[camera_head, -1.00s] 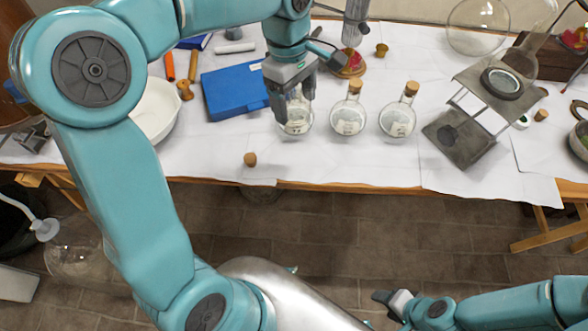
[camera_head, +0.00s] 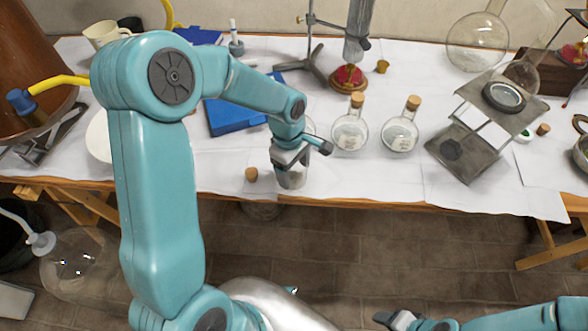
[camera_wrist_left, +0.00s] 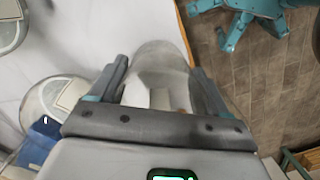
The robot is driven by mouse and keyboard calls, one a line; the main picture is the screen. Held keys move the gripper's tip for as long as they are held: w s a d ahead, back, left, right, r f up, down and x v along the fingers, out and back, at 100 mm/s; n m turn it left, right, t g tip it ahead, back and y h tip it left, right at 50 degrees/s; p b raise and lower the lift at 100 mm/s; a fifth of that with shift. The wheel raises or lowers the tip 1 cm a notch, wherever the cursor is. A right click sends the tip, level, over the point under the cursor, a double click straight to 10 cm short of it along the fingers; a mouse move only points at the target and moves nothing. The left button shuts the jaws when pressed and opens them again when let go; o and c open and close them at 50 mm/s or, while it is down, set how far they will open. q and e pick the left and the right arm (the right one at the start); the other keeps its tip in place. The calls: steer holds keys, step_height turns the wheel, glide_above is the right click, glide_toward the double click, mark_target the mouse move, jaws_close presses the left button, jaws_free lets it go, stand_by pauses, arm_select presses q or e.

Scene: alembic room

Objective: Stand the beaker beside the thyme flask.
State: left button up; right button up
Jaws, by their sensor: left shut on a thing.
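My left gripper (camera_head: 290,163) is shut on a clear glass beaker (camera_head: 292,180), near the front edge of the table. In the left wrist view the beaker (camera_wrist_left: 155,80) sits between the two fingers. I cannot tell whether its base touches the table. Two corked round flasks with pale labels, a left one (camera_head: 349,133) and a right one (camera_head: 399,135), stand to its right. Another glass flask (camera_head: 310,126) is mostly hidden behind my arm; its label shows in the left wrist view (camera_wrist_left: 66,97). The labels are unreadable, so I cannot tell which is thyme. My right gripper (camera_head: 386,318) is low, away from the table.
A loose cork (camera_head: 251,174) lies left of the beaker. A blue box (camera_head: 228,117) lies behind my left arm. A metal stand (camera_head: 465,150) is at the right. White paper in front of the two corked flasks is clear. The table's front edge (camera_head: 350,203) is close.

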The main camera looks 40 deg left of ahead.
arm_select(q)
steer(key=shift+w+f, duration=0.1)
steer(key=shift+f, duration=0.45)
steer(key=shift+r, duration=0.1)
